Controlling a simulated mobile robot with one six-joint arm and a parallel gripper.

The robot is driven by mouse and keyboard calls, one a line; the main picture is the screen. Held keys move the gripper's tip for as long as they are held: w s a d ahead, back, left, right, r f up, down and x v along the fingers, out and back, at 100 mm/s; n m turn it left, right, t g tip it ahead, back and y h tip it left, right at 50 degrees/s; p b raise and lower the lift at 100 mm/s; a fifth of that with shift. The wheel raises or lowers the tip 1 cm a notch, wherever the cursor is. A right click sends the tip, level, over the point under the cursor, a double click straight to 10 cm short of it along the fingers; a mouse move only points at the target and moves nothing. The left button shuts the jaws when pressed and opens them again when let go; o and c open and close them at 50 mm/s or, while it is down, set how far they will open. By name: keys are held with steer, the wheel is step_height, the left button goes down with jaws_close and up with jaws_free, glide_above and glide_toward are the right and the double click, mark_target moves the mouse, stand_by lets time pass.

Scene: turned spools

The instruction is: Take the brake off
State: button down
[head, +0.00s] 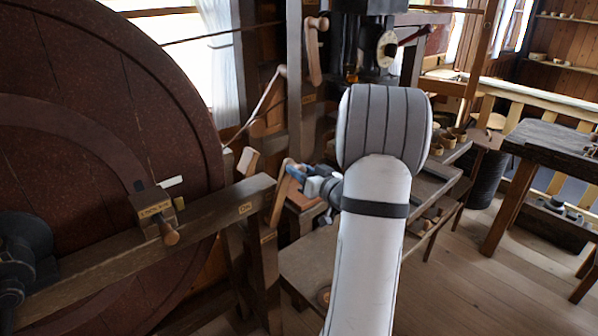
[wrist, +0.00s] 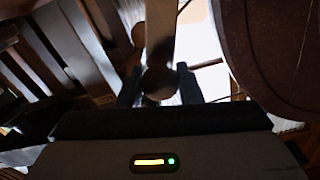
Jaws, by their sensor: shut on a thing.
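My gripper (head: 297,171), with blue fingers, is shut on the upper end of a wooden lever (head: 277,206) in the head view. The lever leans slightly right and stands beside the end of a dark beam (head: 225,208). In the wrist view the fingers (wrist: 159,88) stand on either side of the lever's rounded end (wrist: 159,80). A small plate (head: 245,208) on the beam seems to read "On". A large dark red wheel (head: 95,90) fills the left side. I cannot tell whether the brake touches it.
A wooden block with a label and a peg handle (head: 170,236) sits on the beam near the wheel. Another wooden handle (head: 315,50) hangs above. A workbench (head: 550,138) stands at the right, with open floor before it (head: 470,285).

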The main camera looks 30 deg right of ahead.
steer(key=shift+d+f, duration=0.1)
steer(key=shift+f, duration=0.1)
steer(key=c, duration=1.2)
jaws_free()
steer(key=shift+d, duration=0.1)
steer(key=shift+o, duration=0.8)
steer(key=s+d+b, duration=0.1)
steer(key=s, duration=0.6)
steer(key=shift+s, duration=0.4)
